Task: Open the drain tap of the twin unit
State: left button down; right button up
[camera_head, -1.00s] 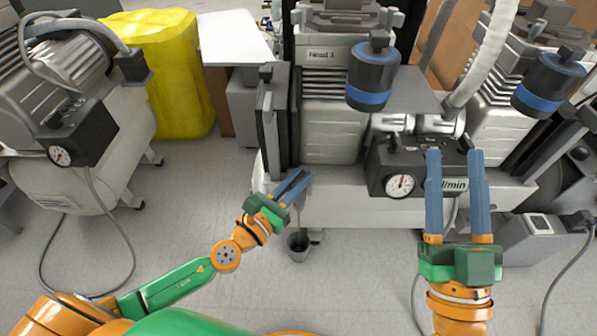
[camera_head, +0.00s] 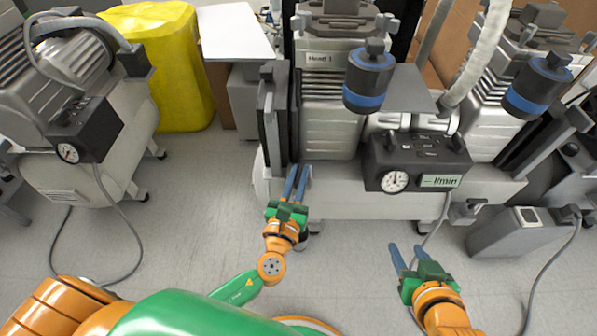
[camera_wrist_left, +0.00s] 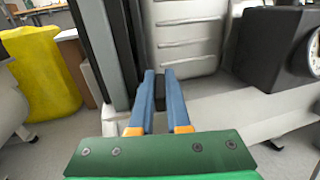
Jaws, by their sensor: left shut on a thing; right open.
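The twin unit is the compressor with two ribbed heads on one pale tank (camera_head: 350,200), at the centre and right of the head view. My left gripper (camera_head: 297,170) is shut, its blue fingers close together at the left end of this tank, beside the dark upright panel. In the left wrist view the fingers (camera_wrist_left: 161,75) point at the tank, and what lies between them cannot be made out. The drain tap cannot be made out in either view. My right gripper (camera_head: 407,248) is open and empty, low in front of the tank.
A gauge box (camera_head: 415,162) juts from the twin unit's front. Another compressor (camera_head: 75,130) stands left, near a yellow covered thing (camera_head: 165,65). A grey box (camera_head: 515,232) stands right. Floor between is clear.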

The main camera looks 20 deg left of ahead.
pick_arm(q)
jog(key=shift+n+y, duration=0.6)
jog(key=shift+y, duration=0.4)
jog(key=shift+n+g+y, duration=0.3)
jog(key=shift+n+y, duration=0.2)
jog(key=shift+y, duration=0.2)
pick_arm(e)
jog(key=shift+s+f, duration=0.15)
pick_arm(q)
jog(key=shift+r+y, duration=0.1)
jog(key=shift+y, duration=0.2)
jog(key=c, duration=0.9)
grip_release()
jog(key=p+v, duration=0.1)
jog(key=v, duration=0.6)
pick_arm(e)
jog(key=s+d+f+g+h, duration=0.1)
jog(key=s+d+f+g, duration=0.1)
jog(key=s+f+g, duration=0.3)
jog(key=s, duration=0.3)
jog(key=shift+d, duration=0.15)
